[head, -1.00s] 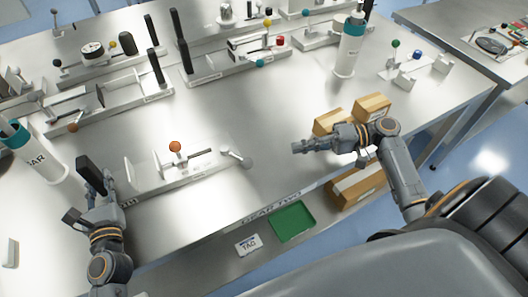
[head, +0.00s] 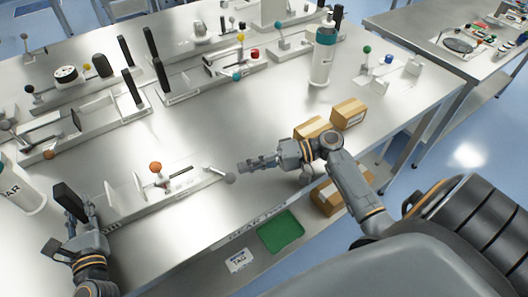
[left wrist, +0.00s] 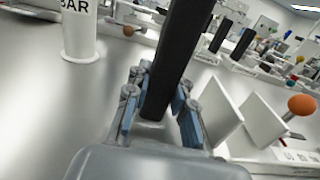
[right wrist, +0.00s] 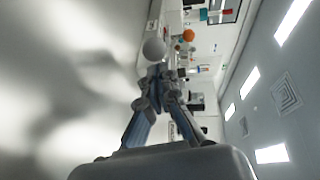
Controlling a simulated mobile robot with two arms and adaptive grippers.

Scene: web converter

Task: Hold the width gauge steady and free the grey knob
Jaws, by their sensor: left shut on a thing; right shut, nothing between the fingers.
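The width gauge (head: 150,208) is a low white rail with upright plates and an orange ball (head: 155,167) near its middle. Its black upright handle (head: 70,200) is at the left end. My left gripper (head: 76,226) is shut on this handle; the left wrist view shows the handle (left wrist: 178,60) between the fingers. The grey knob (head: 230,178) is a round ball on a short lever at the gauge's right end. My right gripper (head: 243,165) is shut and empty close beside it. In the right wrist view the grey knob (right wrist: 154,49) appears just beyond the fingertips; contact is unclear.
Other white fixtures (head: 200,72) line the back. A green tray (head: 281,231) and a tag card (head: 239,260) lie below the front edge.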

